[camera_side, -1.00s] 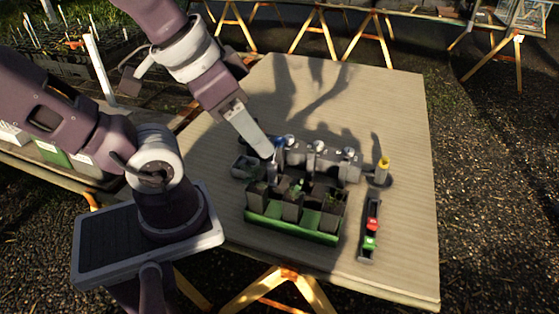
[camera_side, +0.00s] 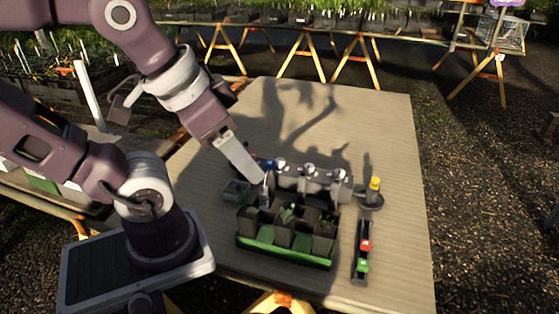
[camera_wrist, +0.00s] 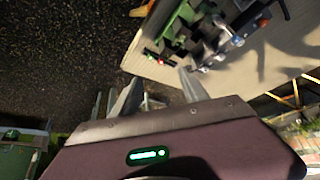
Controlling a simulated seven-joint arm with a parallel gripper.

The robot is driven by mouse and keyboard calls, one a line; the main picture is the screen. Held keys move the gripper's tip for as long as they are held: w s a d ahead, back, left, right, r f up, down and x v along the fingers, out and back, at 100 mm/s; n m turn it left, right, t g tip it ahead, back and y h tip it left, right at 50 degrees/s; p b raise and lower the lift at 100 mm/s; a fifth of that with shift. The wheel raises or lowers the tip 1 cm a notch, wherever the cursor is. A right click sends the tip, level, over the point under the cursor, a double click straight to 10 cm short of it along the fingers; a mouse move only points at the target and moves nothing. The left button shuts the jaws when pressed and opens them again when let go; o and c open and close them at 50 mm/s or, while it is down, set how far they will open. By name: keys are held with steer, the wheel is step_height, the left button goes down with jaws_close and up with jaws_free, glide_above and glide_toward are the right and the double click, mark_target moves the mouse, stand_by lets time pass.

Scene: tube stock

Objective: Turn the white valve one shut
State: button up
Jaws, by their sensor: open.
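A grey valve block (camera_side: 312,185) stands on the table, with several pale round knobs along its top. The knobs look alike at this size, so I cannot tell which is the white valve; one pale knob is the leftmost (camera_side: 281,162). A small blue part (camera_side: 269,165) shows at the block's left end. My gripper (camera_side: 262,179) points down by that left end; contact cannot be told. In the wrist view my gripper (camera_wrist: 158,88) has its fingers apart with nothing held, and the valve block (camera_wrist: 215,48) lies up and right of them.
A green tray (camera_side: 285,256) with dark pots and seedlings stands in front of the block. A yellow-topped post (camera_side: 375,186) stands at its right. A dark strip with red and green parts (camera_side: 360,270) lies front right. The table (camera_side: 385,125) is clear at the back and right.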

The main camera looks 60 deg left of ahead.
steer(key=w+a+r+n+g, duration=0.2)
steer(key=w+a+n, duration=0.35)
steer(key=w, duration=0.65)
steer(key=n+g, duration=0.4)
steer(key=n, duration=0.6)
glide_above(280, 160)
step_height(280, 160, down, 25)
steer(key=shift+d+f, duration=0.1)
steer(key=shift+f, duration=0.05)
step_height(280, 160, down, 7)
steer(key=shift+f, duration=0.2)
jaws_close()
